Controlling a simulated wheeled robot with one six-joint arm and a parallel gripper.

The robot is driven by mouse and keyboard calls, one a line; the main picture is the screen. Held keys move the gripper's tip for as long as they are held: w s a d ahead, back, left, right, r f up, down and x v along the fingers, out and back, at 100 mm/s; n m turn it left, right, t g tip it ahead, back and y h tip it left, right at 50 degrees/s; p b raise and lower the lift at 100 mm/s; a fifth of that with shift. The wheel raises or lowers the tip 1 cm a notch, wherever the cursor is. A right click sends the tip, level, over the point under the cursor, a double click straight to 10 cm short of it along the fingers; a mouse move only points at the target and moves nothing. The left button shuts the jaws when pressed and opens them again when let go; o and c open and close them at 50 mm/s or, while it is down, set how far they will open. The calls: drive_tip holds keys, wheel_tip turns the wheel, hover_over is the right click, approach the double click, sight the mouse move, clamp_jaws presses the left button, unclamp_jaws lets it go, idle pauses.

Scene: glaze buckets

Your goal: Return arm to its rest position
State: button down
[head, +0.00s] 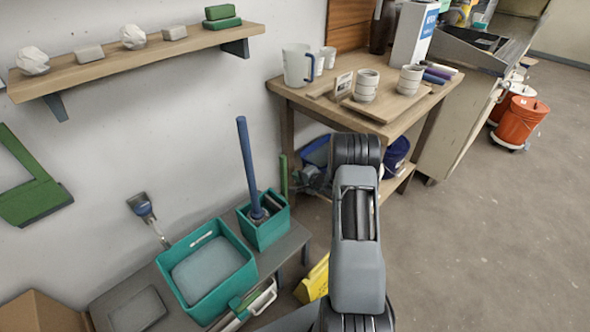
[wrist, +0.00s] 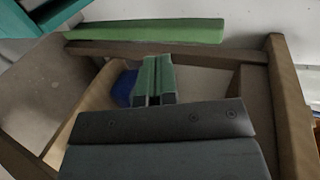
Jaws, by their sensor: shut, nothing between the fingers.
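My arm (head: 358,240) rises from the bottom of the head view, right of centre, in front of the wooden table. I cannot tell how far the fingertips are from these.
The wooden table (head: 300,92) holds a white pitcher (head: 297,66) and stacked cups. A low bench (head: 292,240) carries a teal bin (head: 207,270) and a smaller teal box (head: 263,225). A yellow object (head: 314,280) stands left of my arm. Orange buckets (head: 522,120) stand far right; the right floor is clear.

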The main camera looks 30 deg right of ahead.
drive_tip(key=p+v, duration=0.1)
drive_tip(key=v, duration=0.8)
drive_tip(key=shift+s, duration=0.2)
